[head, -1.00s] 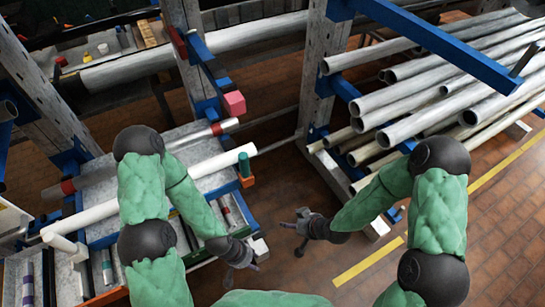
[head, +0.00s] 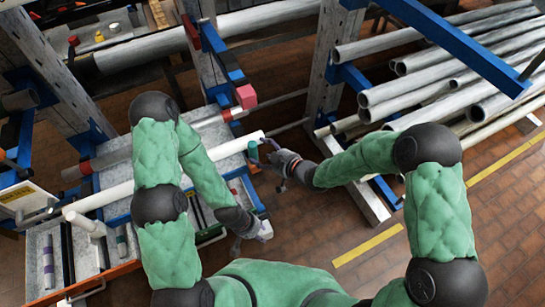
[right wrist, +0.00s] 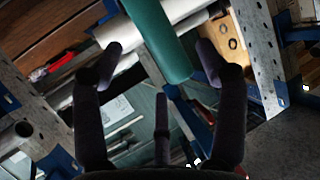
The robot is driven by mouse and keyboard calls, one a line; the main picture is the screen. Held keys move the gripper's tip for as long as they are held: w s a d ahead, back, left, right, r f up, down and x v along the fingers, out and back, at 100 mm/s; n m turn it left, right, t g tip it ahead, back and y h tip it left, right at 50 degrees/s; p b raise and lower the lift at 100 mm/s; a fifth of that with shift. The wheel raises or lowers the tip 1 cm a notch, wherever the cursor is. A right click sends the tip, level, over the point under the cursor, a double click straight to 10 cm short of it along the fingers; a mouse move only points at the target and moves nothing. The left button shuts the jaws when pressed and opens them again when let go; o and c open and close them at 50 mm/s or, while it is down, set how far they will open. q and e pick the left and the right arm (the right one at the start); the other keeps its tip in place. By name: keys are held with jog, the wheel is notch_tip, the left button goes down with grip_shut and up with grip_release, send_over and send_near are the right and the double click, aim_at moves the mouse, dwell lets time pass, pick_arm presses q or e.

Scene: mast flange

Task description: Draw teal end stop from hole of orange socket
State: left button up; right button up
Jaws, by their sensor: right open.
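The teal end stop (head: 253,150) shows as a small patch just below the right end of a white tube in the head view. In the right wrist view the teal end stop (right wrist: 160,36) is a smooth cylinder coming down from the top edge. My right gripper (head: 266,158) is beside it; in the right wrist view its open fingers (right wrist: 160,58) spread to both sides of the end stop, with no contact visible. I cannot make out the orange socket or its hole now. My left gripper (head: 251,234) hangs lower, by the rack's front corner; its finger opening is unclear.
The long white tube (head: 120,192) crosses the rack on the left. A pink block (head: 246,96) sits on the blue arm behind it. Grey pipes (head: 430,85) fill the right rack, with an upright post (head: 325,60) between. The brick floor in front is clear.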

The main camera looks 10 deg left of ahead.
aim_at(254, 149)
jog(key=shift+b+x, duration=0.3)
jog(key=shift+x, duration=2.25)
jog(key=c, duration=1.3)
